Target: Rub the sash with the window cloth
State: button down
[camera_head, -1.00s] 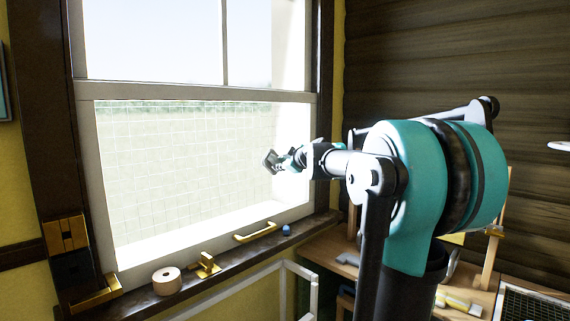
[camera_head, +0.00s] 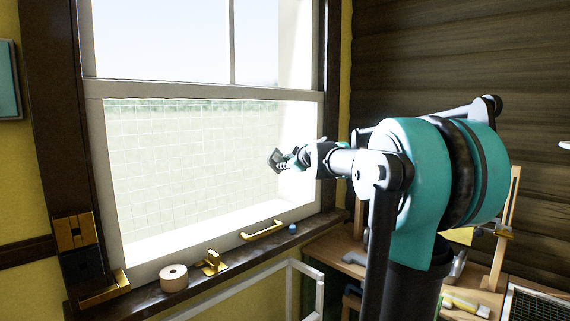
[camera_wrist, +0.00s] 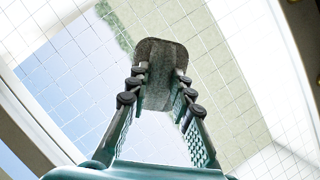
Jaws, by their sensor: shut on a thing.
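The window sash (camera_head: 203,92) is a white frame with a horizontal rail across the middle and panes above and below. My gripper (camera_head: 283,160) is in front of the right part of the lower window area. In the wrist view my gripper (camera_wrist: 160,88) is shut on a grey, rounded cloth pad (camera_wrist: 161,55), which I take to be the window cloth; it also shows in the head view (camera_head: 274,159). A gridded surface fills the view behind the cloth. I cannot tell whether the cloth touches the sash or the glass.
The dark sill (camera_head: 150,299) bears a tape roll (camera_head: 174,278), a brass latch (camera_head: 211,263), a brass handle (camera_head: 263,230) and a small blue item (camera_head: 292,228). A wooden bench (camera_head: 345,254) with tools stands at right. A white frame (camera_head: 305,277) leans below the sill.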

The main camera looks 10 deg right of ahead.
aim_at(271, 163)
jog(key=shift+w+a, duration=0.55)
jog(key=shift+w, duration=0.25)
jog(key=shift+s, duration=0.1)
jog(key=shift+s+a, duration=1)
jog(key=shift+a, duration=0.3)
jog(key=shift+s+a, duration=0.2)
jog(key=shift+a, duration=0.05)
jog(key=shift+w, duration=0.1)
jog(key=shift+w+d+r, duration=0.1)
jog(key=shift+w+d, duration=1.2)
jog(key=shift+d, duration=0.2)
